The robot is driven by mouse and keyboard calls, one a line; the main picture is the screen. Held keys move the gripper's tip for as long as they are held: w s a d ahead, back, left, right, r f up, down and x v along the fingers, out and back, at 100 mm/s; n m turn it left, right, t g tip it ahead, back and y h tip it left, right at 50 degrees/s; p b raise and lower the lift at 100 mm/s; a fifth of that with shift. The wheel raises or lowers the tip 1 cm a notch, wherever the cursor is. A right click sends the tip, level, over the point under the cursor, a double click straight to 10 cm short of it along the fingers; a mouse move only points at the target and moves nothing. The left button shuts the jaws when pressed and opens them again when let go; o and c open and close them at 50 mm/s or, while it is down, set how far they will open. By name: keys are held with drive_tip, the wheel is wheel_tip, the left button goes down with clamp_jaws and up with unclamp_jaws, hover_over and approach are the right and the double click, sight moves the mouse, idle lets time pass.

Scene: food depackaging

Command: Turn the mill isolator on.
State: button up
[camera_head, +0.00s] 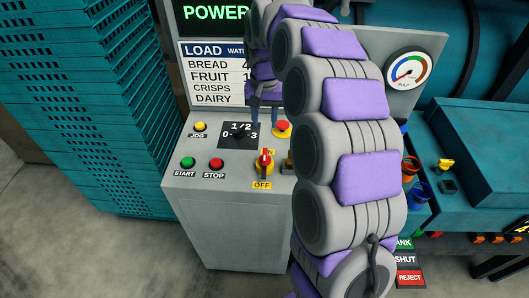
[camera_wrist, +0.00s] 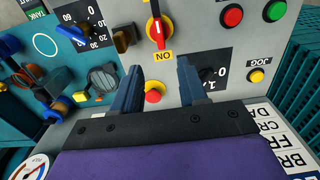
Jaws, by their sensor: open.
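The mill isolator (camera_head: 264,162) is a red handle on a yellow base, on the sloping grey panel between an ON label and a yellow OFF label. In the wrist view the red handle (camera_wrist: 157,30) stands at the top, in line with the ON label (camera_wrist: 163,55); which end is its pointer I cannot tell. My gripper (camera_head: 264,120) is open and empty, above the panel behind the isolator. In the wrist view its two blue fingers (camera_wrist: 158,75) are apart, short of the handle and not touching it.
A red mushroom button (camera_wrist: 155,92) shows between my fingers. A black selector (camera_head: 238,134) sits left of them.

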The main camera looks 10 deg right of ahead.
sight(265, 153)
wheel_tip(265, 153, down, 14)
drive_tip(key=b, duration=0.3)
drive_tip(key=shift+r, duration=0.25)
drive_tip(key=shift+c, duration=0.2)
clamp_jaws()
